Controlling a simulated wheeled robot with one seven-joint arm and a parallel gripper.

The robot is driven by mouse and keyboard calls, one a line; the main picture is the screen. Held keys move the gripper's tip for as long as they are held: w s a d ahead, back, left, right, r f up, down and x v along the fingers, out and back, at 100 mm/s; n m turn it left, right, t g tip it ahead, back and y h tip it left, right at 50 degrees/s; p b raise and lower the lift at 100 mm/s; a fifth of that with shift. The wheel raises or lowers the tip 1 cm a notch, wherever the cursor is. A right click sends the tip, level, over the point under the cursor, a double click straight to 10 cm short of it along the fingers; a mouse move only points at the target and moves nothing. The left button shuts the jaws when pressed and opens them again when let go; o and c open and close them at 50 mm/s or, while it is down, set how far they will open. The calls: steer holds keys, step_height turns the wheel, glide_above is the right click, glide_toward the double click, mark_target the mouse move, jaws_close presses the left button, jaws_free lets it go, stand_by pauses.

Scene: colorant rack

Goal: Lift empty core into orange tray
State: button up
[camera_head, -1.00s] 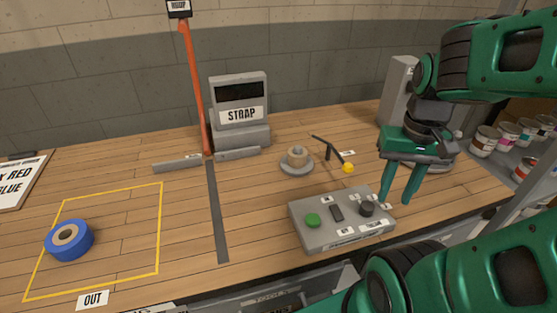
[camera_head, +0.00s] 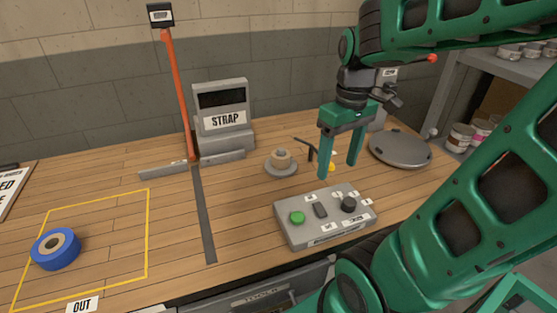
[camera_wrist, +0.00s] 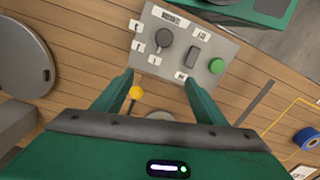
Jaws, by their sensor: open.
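My gripper (camera_head: 338,172) is open and empty, fingers pointing down. It hangs to the right of the core, above the bench behind the control box. In the wrist view my gripper (camera_wrist: 158,78) has its fingers apart, with a yellow knob (camera_wrist: 136,92) showing between them. A little of the grey base (camera_wrist: 160,115) shows there; the core itself is hidden behind my gripper. I see no orange tray in either view.
A control box (camera_head: 325,217) with a green button stands at the front. A dark lever with the yellow knob (camera_head: 331,167) is beside the core. The STRAP unit (camera_head: 223,113) and an orange post (camera_head: 181,95) stand behind. A blue roll (camera_head: 55,250) lies inside the yellow outline.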

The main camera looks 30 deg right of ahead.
steer(key=w+a+r+n, duration=0.1)
steer(key=w+r+n, duration=0.1)
steer(key=w+n, duration=0.8)
steer(key=n, duration=0.5)
glide_above(281, 149)
steer(key=shift+s+d+f, duration=0.15)
steer(key=shift+s, duration=0.25)
steer(key=shift+w+f, duration=0.2)
steer(key=shift+w+a+f, duration=0.1)
steer(key=shift+f, duration=2.5)
steer(key=shift+w+a+f, duration=0.1)
steer(key=shift+f, duration=2.5)
steer(key=c, duration=1.1)
